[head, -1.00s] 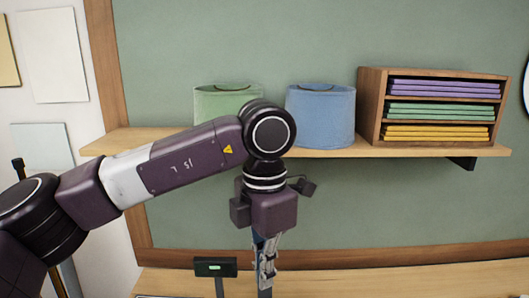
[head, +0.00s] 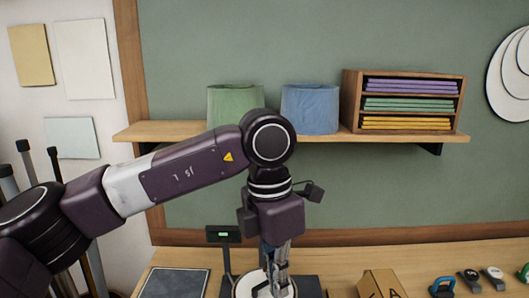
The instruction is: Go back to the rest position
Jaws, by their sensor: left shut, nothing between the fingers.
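My left arm comes in from the left, and my left gripper (head: 277,287) hangs straight down at the bottom middle of the head view. Its fingers are shut with nothing between them. They show in front of a round white disc (head: 246,286) on the workbench (head: 330,262). I cannot tell the height of the fingertips above it. The disc is partly hidden by the gripper and cut by the frame's lower edge. My right gripper is not in view.
A small display on a post (head: 223,235) stands behind the disc. A dark mat (head: 174,283) lies left, a cardboard box (head: 382,284) right, with small tools beyond.

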